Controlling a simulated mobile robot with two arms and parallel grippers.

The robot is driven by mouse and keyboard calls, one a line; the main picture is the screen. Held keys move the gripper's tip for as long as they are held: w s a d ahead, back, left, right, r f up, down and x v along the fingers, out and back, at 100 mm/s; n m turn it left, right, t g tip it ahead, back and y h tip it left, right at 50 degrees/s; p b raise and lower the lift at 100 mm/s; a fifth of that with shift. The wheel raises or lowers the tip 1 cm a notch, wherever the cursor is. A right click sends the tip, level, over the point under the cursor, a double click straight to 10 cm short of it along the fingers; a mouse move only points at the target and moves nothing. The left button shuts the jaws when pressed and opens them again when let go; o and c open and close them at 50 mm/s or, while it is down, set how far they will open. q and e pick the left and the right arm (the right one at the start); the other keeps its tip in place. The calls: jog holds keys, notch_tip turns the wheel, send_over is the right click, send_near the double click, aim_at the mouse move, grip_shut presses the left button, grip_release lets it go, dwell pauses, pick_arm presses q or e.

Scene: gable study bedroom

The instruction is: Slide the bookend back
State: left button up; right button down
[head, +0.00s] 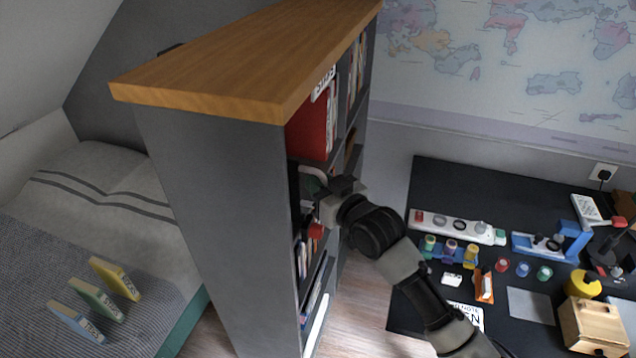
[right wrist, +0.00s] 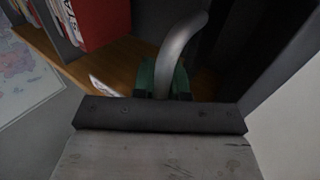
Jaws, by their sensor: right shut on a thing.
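My right gripper (head: 322,186) reaches into a middle compartment of the grey bookcase from its open side. In the right wrist view its green-padded fingertips (right wrist: 164,82) are closed on either side of a curved, metallic grey bar, which I take to be the bookend (right wrist: 180,42). A pale curved piece of the bookend (head: 312,171) shows in the head view just beyond the fingers. Its base and lower part are hidden by the gripper and shadow. My left gripper is not in view.
The bookcase (head: 215,215) has a wooden top. Several books (head: 98,303) stand on the bed at left. The black desk (head: 458,186) at right holds many small items. The bookcase's side panel is close to my gripper.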

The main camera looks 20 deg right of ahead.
jog(key=c, duration=1.4)
grip_release()
jog(key=shift+s+d+f+b, duration=0.1)
jog(key=shift+s+d+b, duration=0.2)
jog(key=shift+s, duration=0.2)
pick_arm(q)
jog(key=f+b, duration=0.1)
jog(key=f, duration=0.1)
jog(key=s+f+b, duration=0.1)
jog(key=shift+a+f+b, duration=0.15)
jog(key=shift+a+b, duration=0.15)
jog(key=shift+b, duration=0.05)
pick_arm(e)
jog(key=v, duration=0.9)
jog(key=shift+s, duration=0.3)
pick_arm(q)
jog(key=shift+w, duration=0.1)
